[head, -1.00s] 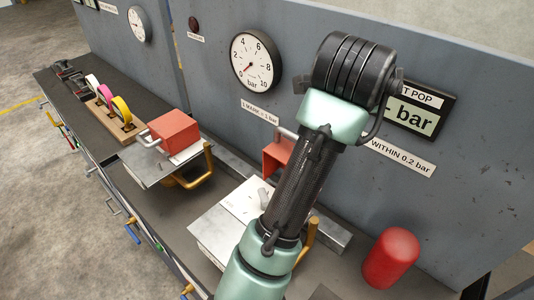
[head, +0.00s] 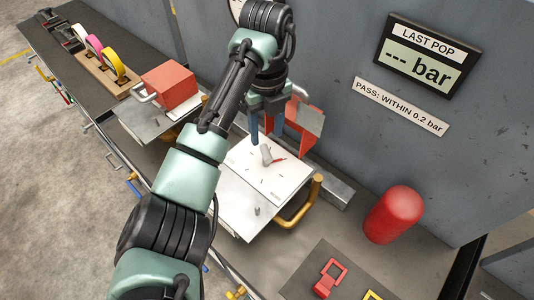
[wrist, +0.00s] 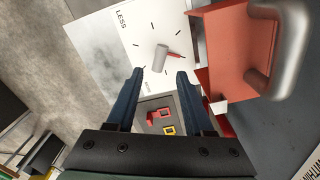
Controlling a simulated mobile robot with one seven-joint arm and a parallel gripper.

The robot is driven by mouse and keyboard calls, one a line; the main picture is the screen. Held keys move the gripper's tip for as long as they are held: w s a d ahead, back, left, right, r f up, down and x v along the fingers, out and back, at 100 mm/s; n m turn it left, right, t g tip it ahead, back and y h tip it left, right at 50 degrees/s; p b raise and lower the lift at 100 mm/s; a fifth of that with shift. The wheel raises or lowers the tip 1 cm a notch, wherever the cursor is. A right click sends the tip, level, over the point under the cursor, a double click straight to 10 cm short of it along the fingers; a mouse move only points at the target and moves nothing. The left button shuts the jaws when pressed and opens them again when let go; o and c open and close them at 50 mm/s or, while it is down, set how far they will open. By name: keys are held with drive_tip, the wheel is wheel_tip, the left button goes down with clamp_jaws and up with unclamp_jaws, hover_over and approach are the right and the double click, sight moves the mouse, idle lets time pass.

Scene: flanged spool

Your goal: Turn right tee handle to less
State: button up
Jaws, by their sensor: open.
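The right tee handle (head: 266,155) is a small grey bar with a red pointer, on a white dial plate (head: 290,178). In the wrist view the handle (wrist: 160,58) stands just beyond my fingertips, its red pointer aimed to the right. Black tick marks ring it, and the word LESS (wrist: 122,20) is printed at the plate's upper left. My gripper (head: 266,138) is over the plate, pointing down, with its blue fingers apart. In the wrist view my gripper (wrist: 160,75) is empty, with the handle ahead between the finger lines. Contact is not visible.
A red housing (wrist: 240,50) with a grey pipe stands close beside the handle. A yellow bent bar (head: 305,205) edges the plate. A red cylinder (head: 393,215) stands to the right. A second station with a red block (head: 168,87) is at left. The display (head: 427,55) reads "--- bar".

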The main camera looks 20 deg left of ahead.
sight(266, 151)
wheel_tip(266, 151, down, 9)
drive_tip(key=shift+a+f+p, duration=0.1)
drive_tip(key=shift+f+p, duration=0.1)
drive_tip(key=shift+p, duration=0.5)
clamp_jaws()
